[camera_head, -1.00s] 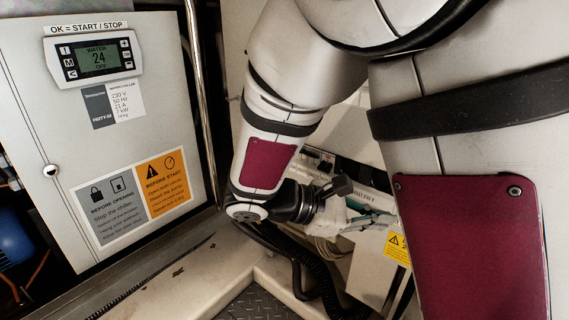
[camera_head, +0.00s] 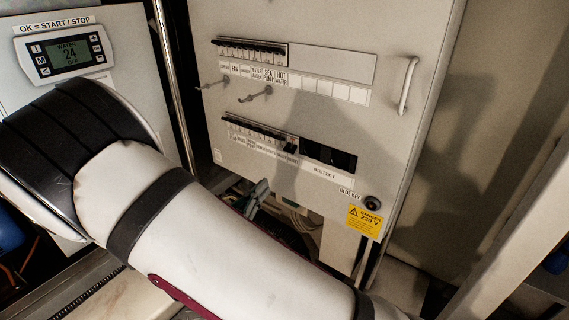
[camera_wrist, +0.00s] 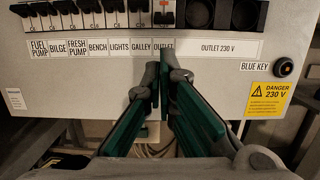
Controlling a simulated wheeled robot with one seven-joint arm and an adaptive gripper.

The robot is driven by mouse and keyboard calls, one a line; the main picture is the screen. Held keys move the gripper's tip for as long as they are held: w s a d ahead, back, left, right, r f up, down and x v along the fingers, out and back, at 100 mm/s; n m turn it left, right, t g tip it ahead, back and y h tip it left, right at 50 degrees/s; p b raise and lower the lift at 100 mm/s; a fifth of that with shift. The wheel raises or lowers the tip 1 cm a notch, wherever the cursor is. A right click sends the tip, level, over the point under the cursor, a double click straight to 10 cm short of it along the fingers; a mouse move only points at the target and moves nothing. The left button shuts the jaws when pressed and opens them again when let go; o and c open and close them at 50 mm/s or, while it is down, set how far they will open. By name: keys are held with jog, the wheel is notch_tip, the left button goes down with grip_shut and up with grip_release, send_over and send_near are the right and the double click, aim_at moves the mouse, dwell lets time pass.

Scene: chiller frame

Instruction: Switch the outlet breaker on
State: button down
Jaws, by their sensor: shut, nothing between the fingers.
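The outlet breaker (camera_wrist: 164,14) is at the right end of the lower breaker row, above the label reading OUTLET (camera_wrist: 163,46) in the wrist view. Its dark toggle sits lower than its neighbours' toggles, with a red mark above it. In the head view it is small, near the row's right end (camera_head: 291,147). My gripper (camera_wrist: 160,82) has green-padded fingers, shut and empty, pointing up at the panel just below that label. The fingertips appear below the breaker, apart from it. In the head view the fingers (camera_head: 258,193) show beneath the panel's lower edge, partly behind my arm.
A blue-key socket (camera_head: 372,203) and a yellow danger label (camera_head: 365,222) are at lower right. The chiller display (camera_head: 68,54) is at left.

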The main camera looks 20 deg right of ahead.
aim_at(292, 157)
jog(key=shift+d, duration=0.1)
jog(key=b+x, duration=0.2)
jog(key=x, duration=0.8)
jog(key=shift+b, duration=0.3)
